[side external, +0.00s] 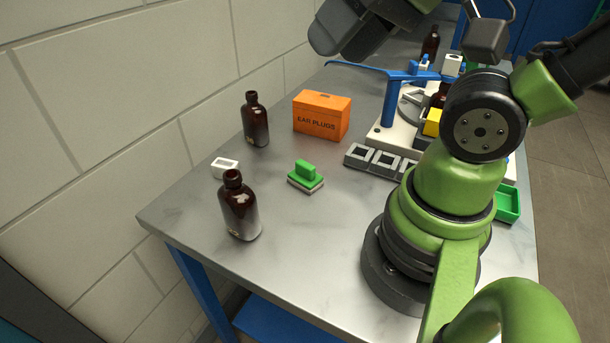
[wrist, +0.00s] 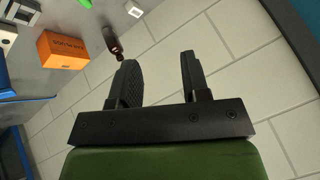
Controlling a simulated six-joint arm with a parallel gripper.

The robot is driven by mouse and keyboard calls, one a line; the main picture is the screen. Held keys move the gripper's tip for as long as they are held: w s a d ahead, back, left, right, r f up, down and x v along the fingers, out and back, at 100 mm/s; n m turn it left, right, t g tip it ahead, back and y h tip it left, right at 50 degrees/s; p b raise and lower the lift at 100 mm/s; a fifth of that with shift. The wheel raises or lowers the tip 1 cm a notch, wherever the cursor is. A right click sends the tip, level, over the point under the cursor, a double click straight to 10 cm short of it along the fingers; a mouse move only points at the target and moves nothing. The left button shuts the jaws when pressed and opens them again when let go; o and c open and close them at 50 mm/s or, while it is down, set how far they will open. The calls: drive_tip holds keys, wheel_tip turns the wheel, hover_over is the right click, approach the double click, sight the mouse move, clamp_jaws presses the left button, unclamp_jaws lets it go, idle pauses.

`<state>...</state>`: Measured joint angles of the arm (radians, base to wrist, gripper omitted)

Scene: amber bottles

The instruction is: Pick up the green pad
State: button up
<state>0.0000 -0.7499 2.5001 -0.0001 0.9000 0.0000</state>
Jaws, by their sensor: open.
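The green pad (side external: 304,172) is a small green block with a raised grip and a pale underside. It rests on the grey metal table (side external: 290,240) between the orange box and the nearer bottle in the side view. In the wrist view, a bit of the green pad (wrist: 85,3) shows at the top edge, mostly cut off. My gripper (wrist: 158,72) is open, with its two black fingers apart and nothing between them. In the wrist view the pad lies well beyond the fingertips, toward the upper left. My gripper's fingertips are not clear in the side view.
An orange ear plug box (side external: 322,115) stands behind the pad. Amber bottles stand nearby, one close (side external: 239,205) and one farther (side external: 255,120). A white block (side external: 225,166) lies by the wall edge. A grey slotted rack (side external: 378,158) and blue stand (side external: 389,100) are to the right.

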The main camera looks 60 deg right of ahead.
drive_tip(key=o, duration=0.7)
